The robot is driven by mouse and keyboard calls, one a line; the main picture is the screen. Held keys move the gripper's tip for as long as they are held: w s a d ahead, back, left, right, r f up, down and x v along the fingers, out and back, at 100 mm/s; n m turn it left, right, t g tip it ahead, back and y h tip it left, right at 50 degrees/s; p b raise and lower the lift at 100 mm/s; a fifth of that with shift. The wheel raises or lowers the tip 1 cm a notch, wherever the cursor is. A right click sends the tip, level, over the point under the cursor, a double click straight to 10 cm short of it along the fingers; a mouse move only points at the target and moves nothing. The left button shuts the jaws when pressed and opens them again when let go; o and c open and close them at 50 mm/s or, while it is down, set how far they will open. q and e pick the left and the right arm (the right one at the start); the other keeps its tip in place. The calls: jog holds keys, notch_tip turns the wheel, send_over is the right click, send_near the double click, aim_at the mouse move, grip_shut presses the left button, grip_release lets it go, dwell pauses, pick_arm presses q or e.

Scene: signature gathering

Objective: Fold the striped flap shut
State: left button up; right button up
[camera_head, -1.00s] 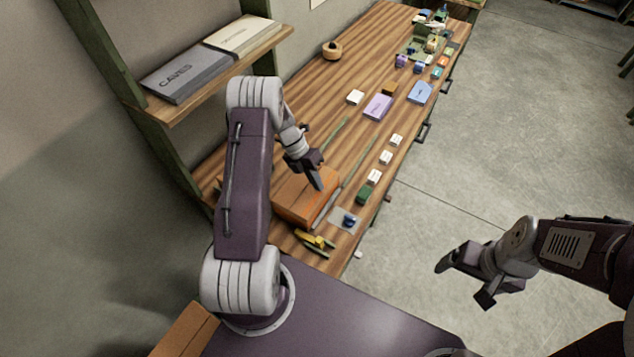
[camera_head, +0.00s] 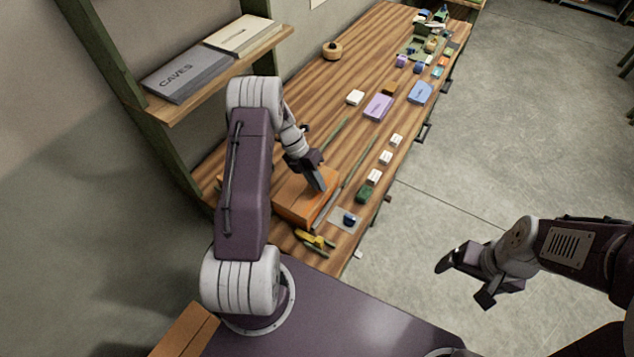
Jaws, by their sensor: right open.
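An orange-brown box-like block (camera_head: 297,202) lies on the near end of the wooden bench; no striped flap can be made out on it. My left gripper (camera_head: 321,184) points down at the right part of its top; whether it touches is not clear. The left fingers overlap in this view, so their opening cannot be judged. My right gripper (camera_head: 464,281) is open and empty, out over the floor to the right of the bench.
The wooden bench (camera_head: 330,92) runs away to the back. Beside the block are a yellow-handled tool (camera_head: 314,241), a small blue item (camera_head: 349,220) and a green item (camera_head: 365,194). Several white blocks line the right edge. A shelf (camera_head: 215,75) holds two books at left.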

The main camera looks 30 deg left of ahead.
pick_arm(q)
jog(key=shift+o, duration=0.3)
jog(key=shift+a, duration=0.1)
jog(key=shift+w+a+r+b, duration=0.1)
jog(key=shift+a+r+b, duration=0.1)
jog(key=shift+r+b, duration=0.15)
jog(key=b+v, duration=0.1)
jog(key=v, duration=0.7)
jog(key=shift+r+b, duration=0.15)
jog(key=shift+b, duration=0.25)
